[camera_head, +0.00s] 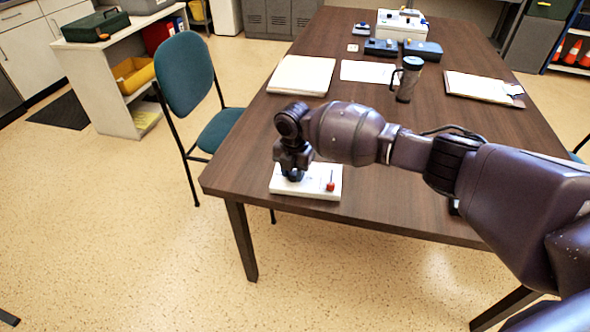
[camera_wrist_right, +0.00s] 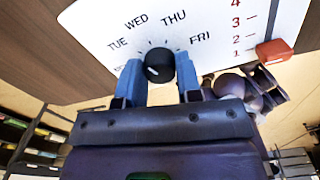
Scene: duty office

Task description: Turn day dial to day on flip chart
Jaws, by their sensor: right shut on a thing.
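A white panel (camera_head: 307,190) lies flat near the table's front left corner. In the right wrist view the panel (camera_wrist_right: 105,20) carries day labels TUE, WED, THU and FRI around a black day dial (camera_wrist_right: 160,66), with another label partly hidden at the left. A white mark shows on the dial; I cannot tell which day it points to. My right gripper (camera_head: 293,176) reaches down onto the panel, shut on the dial, with one blue finger on each side. A red slider knob (camera_head: 330,186) stands beside a scale of red numbers. I cannot identify a flip chart. My left gripper is not in view.
The dark table (camera_head: 230,165) holds a white pad (camera_head: 302,75), papers (camera_head: 368,71), a grey mug (camera_head: 408,80), a clipboard (camera_head: 480,87) and blue boxes at the back. A teal chair (camera_head: 187,75) stands at the left. Floor in front is clear.

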